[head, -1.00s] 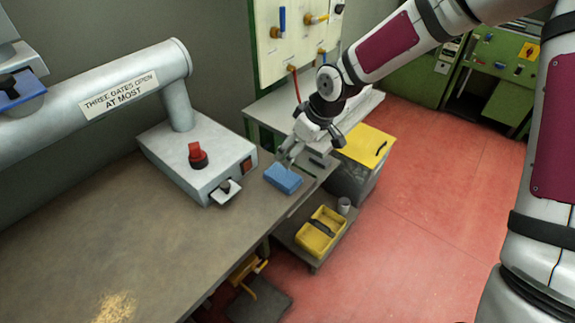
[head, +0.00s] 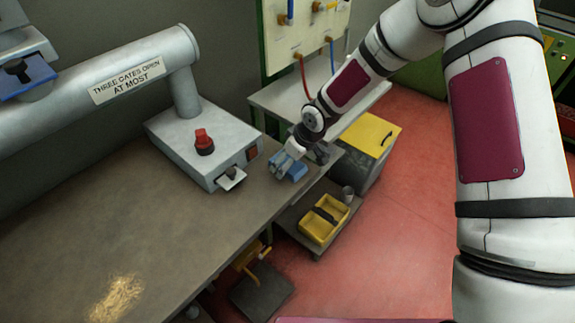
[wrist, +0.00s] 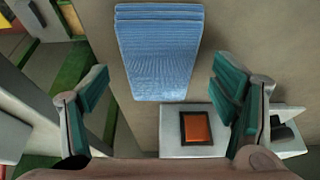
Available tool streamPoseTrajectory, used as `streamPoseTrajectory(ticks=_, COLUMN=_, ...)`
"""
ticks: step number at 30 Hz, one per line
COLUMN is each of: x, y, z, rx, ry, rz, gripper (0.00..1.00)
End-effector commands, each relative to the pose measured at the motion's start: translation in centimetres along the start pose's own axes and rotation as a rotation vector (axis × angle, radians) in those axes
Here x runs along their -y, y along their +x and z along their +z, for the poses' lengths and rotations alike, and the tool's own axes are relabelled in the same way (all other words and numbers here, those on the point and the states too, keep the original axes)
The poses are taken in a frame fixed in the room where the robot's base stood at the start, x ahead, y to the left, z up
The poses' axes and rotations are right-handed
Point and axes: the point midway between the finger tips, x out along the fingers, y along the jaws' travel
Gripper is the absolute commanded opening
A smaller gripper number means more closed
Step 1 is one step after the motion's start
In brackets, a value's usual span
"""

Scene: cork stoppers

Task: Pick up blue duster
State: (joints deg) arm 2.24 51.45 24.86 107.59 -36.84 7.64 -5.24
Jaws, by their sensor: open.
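The blue duster (head: 297,171) is a ridged block lying on the brown bench top (head: 150,220) near its right edge. In the wrist view the duster (wrist: 160,50) shows at the top middle, ahead of and between my two fingers. My gripper (head: 283,163) is at the duster in the head view and partly covers it. In the wrist view my gripper (wrist: 160,108) is open, with green pads apart and nothing between the tips. I cannot tell whether a finger touches the duster.
A grey box with a red knob (head: 204,142) and an orange-red switch (wrist: 196,127) stands close beside the duster. Past the bench edge are a yellow tray (head: 322,238) on a low shelf and a yellow-topped bin (head: 372,135).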

Motion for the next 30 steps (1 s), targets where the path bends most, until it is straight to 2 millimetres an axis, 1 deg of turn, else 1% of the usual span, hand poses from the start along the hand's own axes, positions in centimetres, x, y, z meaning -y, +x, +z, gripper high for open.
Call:
streamPoseTrajectory(ticks=3, x=-0.02, y=0.67, z=0.06, rx=0.001, ry=0.0, rz=0.0, gripper=0.8)
streamPoseTrajectory(ticks=9, x=-0.06, y=0.69, z=0.04, rx=0.0, ry=0.0, rz=0.001, gripper=0.8)
streamPoseTrajectory(ticks=10, x=-0.06, y=0.68, z=0.04, rx=0.0, ry=0.0, rz=0.001, gripper=0.75)
streamPoseTrajectory(ticks=11, x=-0.05, y=0.68, z=0.04, rx=0.0, ry=0.0, rz=0.001, gripper=0.69)
streamPoseTrajectory(ticks=12, x=-0.05, y=0.68, z=0.04, rx=0.0, ry=0.0, rz=0.001, gripper=0.6)
streamPoseTrajectory(ticks=14, x=-0.05, y=0.67, z=0.04, rx=0.0, ry=0.0, rz=0.001, gripper=0.46)
streamPoseTrajectory(ticks=15, x=-0.05, y=0.67, z=0.05, rx=0.0, ry=0.0, rz=0.0, gripper=0.37)
streamPoseTrajectory(ticks=16, x=-0.05, y=0.67, z=0.04, rx=0.001, ry=0.0, rz=0.0, gripper=0.33)
streamPoseTrajectory(ticks=26, x=-0.06, y=0.61, z=0.02, rx=0.0, ry=0.0, rz=0.001, gripper=0.33)
streamPoseTrajectory(ticks=30, x=-0.11, y=0.12, z=-0.22, rx=0.0, ry=0.0, rz=0.001, gripper=0.33)
